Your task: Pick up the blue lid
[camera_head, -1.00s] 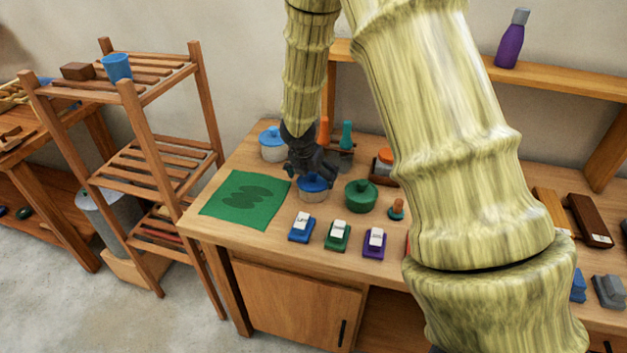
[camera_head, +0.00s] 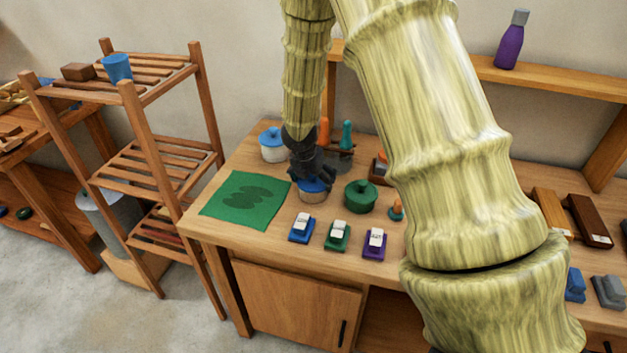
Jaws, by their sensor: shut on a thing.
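A blue lid (camera_head: 313,186) sits at the top of a small tan pot (camera_head: 312,197) on the workbench. My gripper (camera_head: 312,178) points down at this lid, shut on its top, and hides most of its knob. The lid appears to be still on the pot; I see no clear gap between them. Another blue lid (camera_head: 270,136) rests on a pale pot (camera_head: 273,152) at the back left of the bench, apart from my gripper.
A green lidded pot (camera_head: 360,196) stands close to the right. A green mat (camera_head: 246,200) lies to the left. Blue (camera_head: 302,228), green (camera_head: 338,236) and purple (camera_head: 375,243) blocks line the front. Bottles stand behind my gripper. A slatted shelf (camera_head: 150,155) is left of the bench.

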